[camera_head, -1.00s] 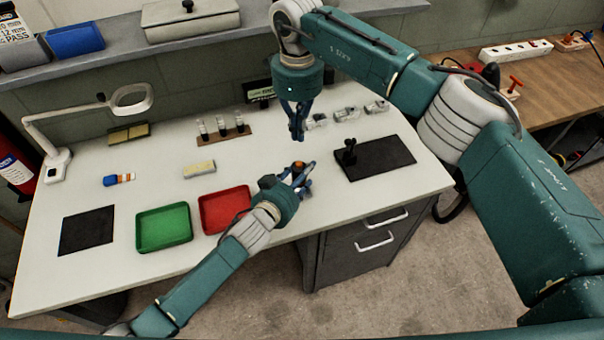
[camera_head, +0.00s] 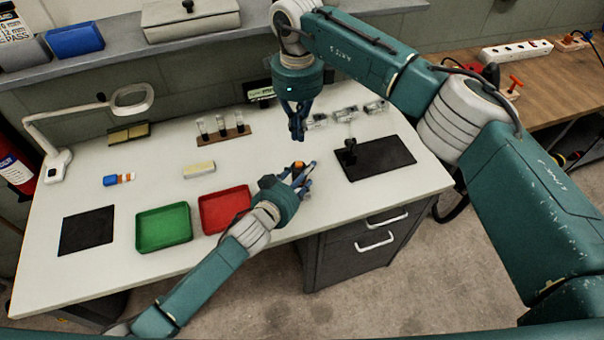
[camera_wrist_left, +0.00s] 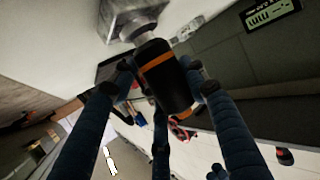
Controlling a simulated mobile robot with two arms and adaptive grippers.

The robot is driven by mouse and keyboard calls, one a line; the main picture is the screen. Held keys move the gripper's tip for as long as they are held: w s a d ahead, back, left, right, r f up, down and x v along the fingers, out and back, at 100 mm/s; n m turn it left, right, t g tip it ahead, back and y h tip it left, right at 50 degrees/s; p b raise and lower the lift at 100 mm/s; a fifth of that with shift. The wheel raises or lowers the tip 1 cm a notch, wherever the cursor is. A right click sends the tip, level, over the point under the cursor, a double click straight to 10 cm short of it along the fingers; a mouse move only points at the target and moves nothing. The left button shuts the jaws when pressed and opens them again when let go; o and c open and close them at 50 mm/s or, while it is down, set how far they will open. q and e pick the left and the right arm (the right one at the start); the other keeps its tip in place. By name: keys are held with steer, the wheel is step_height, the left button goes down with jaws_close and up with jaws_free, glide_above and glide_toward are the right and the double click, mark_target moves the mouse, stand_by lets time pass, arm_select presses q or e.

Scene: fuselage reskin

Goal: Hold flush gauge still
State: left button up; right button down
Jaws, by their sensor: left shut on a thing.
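My left gripper (camera_head: 302,175) is low over the front of the white bench, right of the red tray. Its fingers are shut on a dark cylinder with an orange band, which I take to be the flush gauge (camera_wrist_left: 165,75). The gauge is tilted in the left wrist view, with a grey metal end at the top. In the head view only a small orange and dark part of it (camera_head: 298,164) shows between the fingers. My right gripper (camera_head: 298,134) hangs fingers down behind the left one. Its fingers lie close together; whether they are shut is unclear.
A red tray (camera_head: 203,224) and a green tray (camera_head: 139,241) stand left of my left gripper. A black mat (camera_head: 398,164) with a small black upright object (camera_head: 350,151) lies to the right. Clear packets (camera_head: 345,114) and a vial rack (camera_head: 222,138) are behind.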

mark_target(301, 164)
steer(key=s+a+f+n+t+y, duration=0.1)
steer(key=a+f+n+y, duration=0.1)
steer(key=a+f+y, duration=0.15)
steer(key=d+r+t+y, duration=0.3)
steer(key=d+r+y, duration=0.1)
steer(key=shift+w+d+r+t, duration=0.15)
steer(key=shift+w+r+t, duration=0.15)
steer(key=shift+w+t, duration=0.1)
steer(key=shift+f, duration=4.4)
steer(key=shift+f, duration=0.15)
